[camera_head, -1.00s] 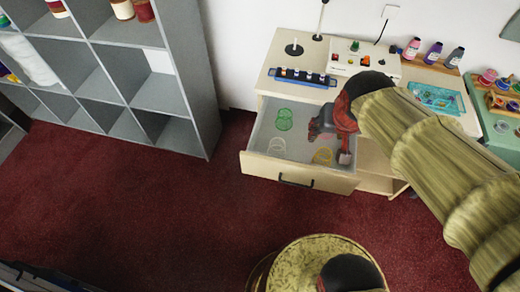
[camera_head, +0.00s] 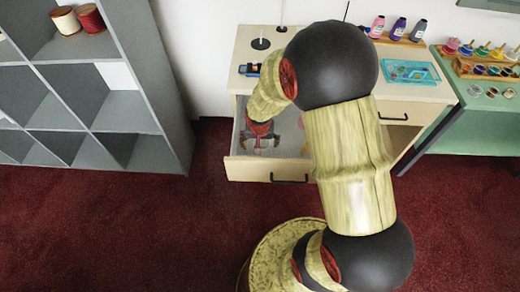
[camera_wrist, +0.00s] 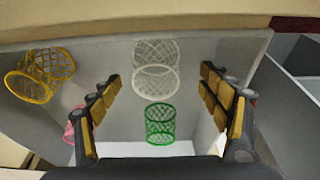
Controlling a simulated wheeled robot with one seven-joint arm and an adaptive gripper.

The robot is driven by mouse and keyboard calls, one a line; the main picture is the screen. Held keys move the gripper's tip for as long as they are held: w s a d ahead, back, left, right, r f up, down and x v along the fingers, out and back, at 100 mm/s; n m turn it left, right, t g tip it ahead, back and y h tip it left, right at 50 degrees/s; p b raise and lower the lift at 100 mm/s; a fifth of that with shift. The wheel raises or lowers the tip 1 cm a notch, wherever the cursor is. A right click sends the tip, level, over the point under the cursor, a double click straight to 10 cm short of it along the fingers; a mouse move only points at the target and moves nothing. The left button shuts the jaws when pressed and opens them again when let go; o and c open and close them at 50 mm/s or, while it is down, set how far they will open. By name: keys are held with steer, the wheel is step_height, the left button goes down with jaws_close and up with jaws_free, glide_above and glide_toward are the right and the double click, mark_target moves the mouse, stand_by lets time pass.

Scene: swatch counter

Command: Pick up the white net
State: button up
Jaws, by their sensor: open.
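The white net (camera_wrist: 156,55) lies in the open drawer, seen in the wrist view as pale wire mesh with ring shapes. I cannot tell whether it is one piece or two overlapping. My gripper (camera_wrist: 162,82) is open, with a finger on each side of the view; the white net appears between and beyond the fingertips, with no visible contact. In the head view my gripper (camera_head: 262,145) points down into the left part of the drawer, and my arm hides the white net there.
A green net (camera_wrist: 160,124) lies close to the white one. Yellow nets (camera_wrist: 40,75) lie at the left, and a pink item (camera_wrist: 74,126) is partly behind the left finger. The drawer front (camera_head: 250,170) and walls enclose the space. Grey shelves (camera_head: 110,90) stand left.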

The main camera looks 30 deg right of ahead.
steer(key=b+x, duration=0.1)
steer(key=x, duration=0.1)
steer(key=b+x, duration=0.1)
steer(key=x, duration=0.1)
steer(key=shift+w+d+f, duration=0.2)
steer(key=shift+d+f, duration=0.1)
steer(key=shift+d, duration=0.15)
steer(key=shift+r, duration=0.1)
steer(key=shift+c, duration=0.7)
steer(key=c, duration=0.7)
steer(key=shift+c, duration=0.2)
